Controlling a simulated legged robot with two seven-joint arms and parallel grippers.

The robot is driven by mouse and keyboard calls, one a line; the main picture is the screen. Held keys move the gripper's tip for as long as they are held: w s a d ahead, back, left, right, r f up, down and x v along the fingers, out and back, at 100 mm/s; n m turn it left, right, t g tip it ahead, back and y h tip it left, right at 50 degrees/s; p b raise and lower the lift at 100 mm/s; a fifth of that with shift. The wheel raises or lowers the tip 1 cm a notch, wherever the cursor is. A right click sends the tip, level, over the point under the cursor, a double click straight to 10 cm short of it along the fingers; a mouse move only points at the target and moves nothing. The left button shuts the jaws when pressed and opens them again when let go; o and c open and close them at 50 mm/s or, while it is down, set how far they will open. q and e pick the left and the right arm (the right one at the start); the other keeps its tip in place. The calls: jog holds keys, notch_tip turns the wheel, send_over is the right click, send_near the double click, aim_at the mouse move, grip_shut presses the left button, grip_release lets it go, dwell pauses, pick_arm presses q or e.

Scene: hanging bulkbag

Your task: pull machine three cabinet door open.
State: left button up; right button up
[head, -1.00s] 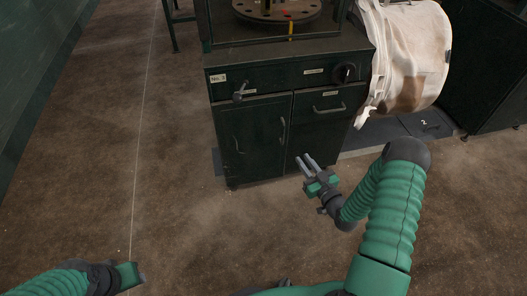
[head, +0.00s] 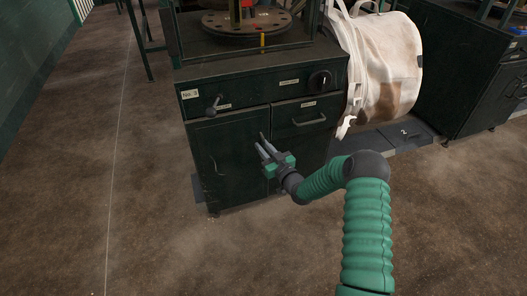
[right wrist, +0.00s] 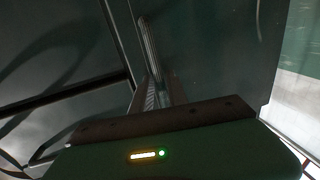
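The machine three cabinet (head: 230,120), dark green with a "No. 3" label (head: 190,94), stands ahead. Its left door (head: 222,172) is shut. My right gripper (head: 261,140) is in front of this door's right edge, fingers pointing at it with a gap between them. The fingers cover the door's upright handle in the head view. In the right wrist view, a rounded metal bar (right wrist: 149,42), apparently the handle, rises beside a ridged finger pad (right wrist: 151,95). I cannot tell whether they touch. My left gripper is out of view.
A drawer with a horizontal handle (head: 308,120) is right of the door. A lever (head: 213,106) and black knob (head: 320,80) sit above. A stained white bulk bag (head: 380,65) hangs at right. The floor (head: 150,220) left and in front is clear.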

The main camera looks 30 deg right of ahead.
jog(key=shift+r, duration=0.1)
jog(key=shift+c, duration=0.7)
grip_shut()
dwell(0.6)
